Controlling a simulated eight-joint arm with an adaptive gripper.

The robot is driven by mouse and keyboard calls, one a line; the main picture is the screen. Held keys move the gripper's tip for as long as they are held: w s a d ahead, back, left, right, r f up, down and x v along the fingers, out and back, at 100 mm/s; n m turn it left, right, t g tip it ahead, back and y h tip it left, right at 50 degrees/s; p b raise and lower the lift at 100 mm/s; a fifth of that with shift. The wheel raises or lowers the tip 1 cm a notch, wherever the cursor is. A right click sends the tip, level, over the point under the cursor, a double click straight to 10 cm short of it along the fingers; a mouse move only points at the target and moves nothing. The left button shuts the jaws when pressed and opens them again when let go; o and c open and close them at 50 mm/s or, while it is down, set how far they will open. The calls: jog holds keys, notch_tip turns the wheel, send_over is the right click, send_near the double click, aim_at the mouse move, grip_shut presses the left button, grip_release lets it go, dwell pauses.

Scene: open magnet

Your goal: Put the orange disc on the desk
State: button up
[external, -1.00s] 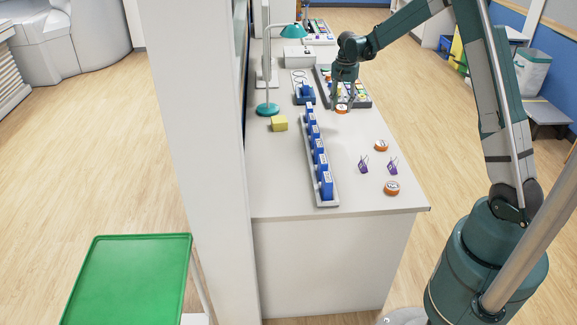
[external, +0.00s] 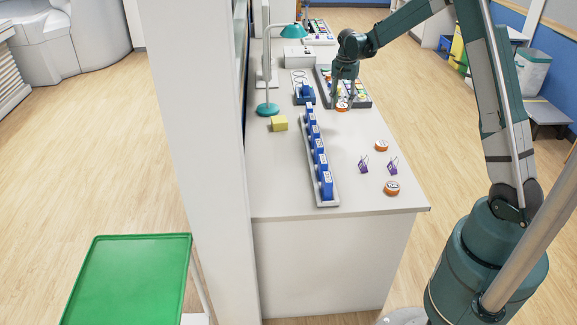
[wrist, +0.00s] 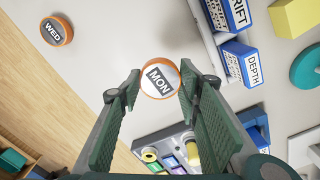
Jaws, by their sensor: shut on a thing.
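An orange disc with a white top marked MON (wrist: 160,79) sits between my fingertips in the wrist view. In the external view the same disc (external: 342,107) shows under my gripper (external: 341,101), by the front of the dark tray. My gripper (wrist: 160,73) is shut on the disc's sides. The grey-white desk (external: 275,180) lies below it; any gap between disc and desk is too small to tell. Two other orange discs, one nearer the middle (external: 381,146) and one near the front edge (external: 391,188), rest on the desk. A disc marked WED (wrist: 56,30) shows in the wrist view.
A rack of blue labelled blocks (external: 319,160) stands left of the discs. Two purple items (external: 363,165) lie near the front right. The dark tray (external: 361,100) of small parts, yellow block (external: 279,123) and teal lamp (external: 267,109) are farther back.

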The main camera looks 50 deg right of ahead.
aim_at(342, 105)
notch_tip(342, 105, up, 5)
jog(key=shift+f, duration=0.1)
jog(key=a+m, duration=0.1)
jog(key=a, duration=3.9)
jog(key=shift+w+a+f, duration=0.1)
jog(key=shift+w+f, duration=0.1)
jog(key=shift+f, duration=1.15)
jog(key=shift+w+a+f, duration=0.1)
jog(key=shift+w+f, duration=0.05)
jog(key=shift+f, duration=1.15)
jog(key=shift+f, duration=0.1)
jog(key=shift+f+b, duration=0.4)
jog(key=shift+f, duration=2.65)
jog(key=shift+f, duration=0.1)
jog(key=shift+f+b, duration=0.35)
jog(key=shift+f, duration=1.4)
